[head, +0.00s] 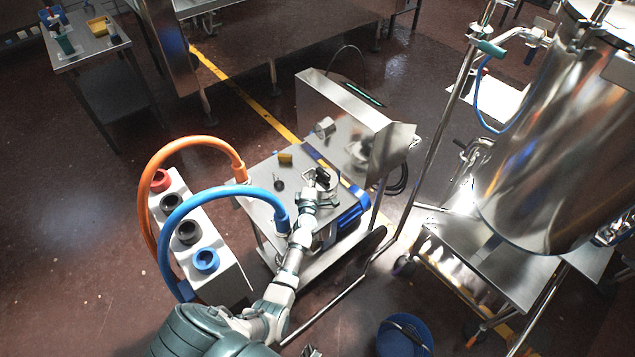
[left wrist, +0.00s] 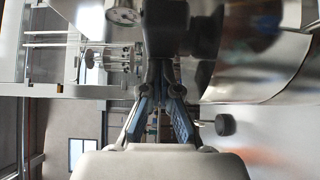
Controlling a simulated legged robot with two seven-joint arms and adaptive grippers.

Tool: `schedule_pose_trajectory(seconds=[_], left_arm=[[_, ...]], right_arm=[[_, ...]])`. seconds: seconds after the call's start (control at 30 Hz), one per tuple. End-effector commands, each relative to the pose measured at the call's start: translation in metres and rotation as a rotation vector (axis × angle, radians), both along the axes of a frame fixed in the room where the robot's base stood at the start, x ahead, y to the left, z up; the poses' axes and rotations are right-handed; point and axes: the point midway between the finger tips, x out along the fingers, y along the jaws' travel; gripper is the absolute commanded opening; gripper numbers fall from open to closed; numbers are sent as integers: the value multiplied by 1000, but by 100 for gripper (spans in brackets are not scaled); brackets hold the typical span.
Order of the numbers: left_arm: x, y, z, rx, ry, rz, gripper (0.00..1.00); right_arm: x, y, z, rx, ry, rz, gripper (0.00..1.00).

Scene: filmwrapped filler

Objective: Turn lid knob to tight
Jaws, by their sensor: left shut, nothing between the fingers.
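My left gripper (head: 320,184) is over the small steel cart (head: 262,190) in the head view, its fingers beside a small black part by the upright steel panel. In the left wrist view its blue-padded fingers (left wrist: 162,98) converge, shut and empty. A dark knob-like part (left wrist: 158,70) stands in front of the fingertips there; I cannot tell whether they touch it, or whether it is the lid knob. A round gauge (left wrist: 124,13) is above it. The gauge also shows on the panel in the head view (head: 324,128). My right gripper is not in view.
A large steel tank (head: 565,140) stands at the right on a frame. Orange (head: 180,150) and blue (head: 220,193) hoses arch from a white stand (head: 222,262) to the cart. A blue bucket (head: 404,337) is on the floor at the front. Open floor lies left.

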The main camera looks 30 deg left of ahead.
Motion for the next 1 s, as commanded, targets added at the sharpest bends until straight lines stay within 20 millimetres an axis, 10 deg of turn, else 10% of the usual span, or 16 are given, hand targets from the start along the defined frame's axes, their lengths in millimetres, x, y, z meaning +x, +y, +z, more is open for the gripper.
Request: schedule_pose_trajectory(seconds=[1.0], left_arm=[[14, 11, -1, -2, 0, -1, 0]], right_arm=[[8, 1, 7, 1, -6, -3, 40]])
